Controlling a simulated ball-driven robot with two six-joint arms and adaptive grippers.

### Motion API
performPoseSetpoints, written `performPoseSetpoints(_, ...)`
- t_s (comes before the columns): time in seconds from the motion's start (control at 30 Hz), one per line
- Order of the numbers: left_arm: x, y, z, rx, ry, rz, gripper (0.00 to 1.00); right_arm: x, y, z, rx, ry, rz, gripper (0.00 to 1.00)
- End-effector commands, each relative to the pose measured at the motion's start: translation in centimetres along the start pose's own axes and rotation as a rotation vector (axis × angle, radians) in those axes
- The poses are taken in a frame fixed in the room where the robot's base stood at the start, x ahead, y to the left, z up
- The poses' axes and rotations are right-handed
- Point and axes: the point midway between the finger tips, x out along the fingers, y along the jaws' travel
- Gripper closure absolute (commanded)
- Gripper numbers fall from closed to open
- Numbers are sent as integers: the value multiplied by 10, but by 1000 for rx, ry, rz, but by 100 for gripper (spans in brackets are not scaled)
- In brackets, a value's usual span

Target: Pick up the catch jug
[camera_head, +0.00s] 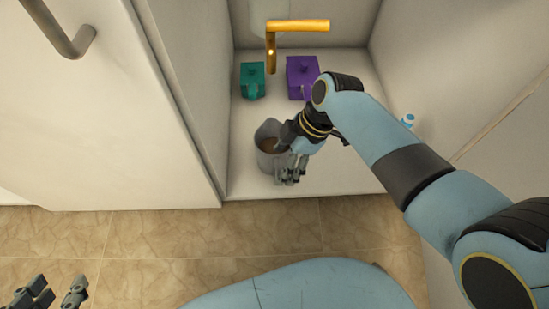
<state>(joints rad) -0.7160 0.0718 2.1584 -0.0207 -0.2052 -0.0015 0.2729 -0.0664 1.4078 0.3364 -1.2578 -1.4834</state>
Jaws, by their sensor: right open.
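A grey jug (264,155) with brown contents stands on the white shelf floor, near its front edge; I take it for the catch jug. My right gripper (287,176) is open at the jug's right side, its fingers pointing down. The gripper hides the jug's right part, and I cannot tell whether the fingers touch it or straddle a handle. My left gripper (58,298) is open and empty over the tiled floor at the bottom left, far from the jug and partly cut off by the picture edge.
Side walls (190,80) close in the shelf left and right. A small blue-and-white item (407,121) is at the right.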

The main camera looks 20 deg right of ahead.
Motion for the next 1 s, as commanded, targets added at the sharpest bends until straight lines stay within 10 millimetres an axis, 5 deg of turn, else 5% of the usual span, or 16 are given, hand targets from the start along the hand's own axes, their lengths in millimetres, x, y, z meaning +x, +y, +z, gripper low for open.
performPoseSetpoints(0.53, -4, 4, 9, 6, 122, 2, 60, 15, 0, 0, 0, 0, 1, 31)
performPoseSetpoints(1.0, -4, 4, 8, 7, 122, 2, 60, 15, 0, 0, 0, -1, 0, 93)
